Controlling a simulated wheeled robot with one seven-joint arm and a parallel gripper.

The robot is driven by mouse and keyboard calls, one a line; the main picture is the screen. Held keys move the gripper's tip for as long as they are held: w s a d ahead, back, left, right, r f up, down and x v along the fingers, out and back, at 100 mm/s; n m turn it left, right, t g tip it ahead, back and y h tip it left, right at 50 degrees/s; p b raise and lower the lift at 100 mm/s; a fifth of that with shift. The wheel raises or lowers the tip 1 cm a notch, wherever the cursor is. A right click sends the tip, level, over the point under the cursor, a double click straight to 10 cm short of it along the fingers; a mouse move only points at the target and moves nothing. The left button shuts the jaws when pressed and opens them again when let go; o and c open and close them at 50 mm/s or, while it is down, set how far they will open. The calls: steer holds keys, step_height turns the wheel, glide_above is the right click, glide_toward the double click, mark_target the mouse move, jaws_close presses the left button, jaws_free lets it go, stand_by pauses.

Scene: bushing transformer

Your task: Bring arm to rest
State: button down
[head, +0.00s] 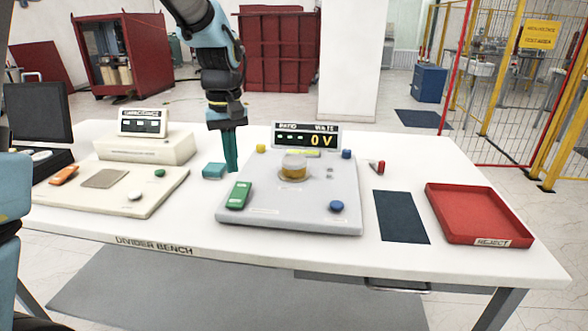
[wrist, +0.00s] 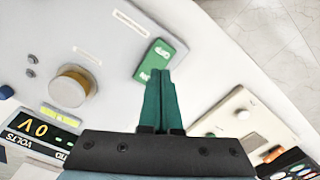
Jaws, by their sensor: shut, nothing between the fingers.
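My gripper (head: 230,165) hangs down over the bench at the left edge of the grey test panel (head: 330,210). Its teal fingers are together and hold nothing. In the wrist view the shut fingers (wrist: 161,90) point toward a green block (wrist: 160,60) on the panel. The green block also shows in the head view (head: 238,195), in front of my gripper. A clear and amber cylinder (head: 293,167) stands on the panel, right of my gripper. The panel's display (head: 306,138) reads 0 V. A teal block (head: 214,171) sits just left of my fingers.
A cream panel (head: 130,190) with an orange item (head: 64,175) is on the left. A dark mat (head: 401,217) and a red reject tray (head: 478,214) are on the right. A small red-tipped item (head: 379,167) lies behind the mat. A yellow fence (head: 520,90) stands beyond the bench.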

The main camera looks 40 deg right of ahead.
steer(key=shift+a, duration=0.1)
steer(key=s+a+f, duration=0.2)
steer(key=a, duration=1.3)
steer(key=s+a+f+n+t, duration=0.1)
steer(key=s+a+f, duration=0.1)
steer(key=a, duration=1.3)
steer(key=shift+t, duration=0.3)
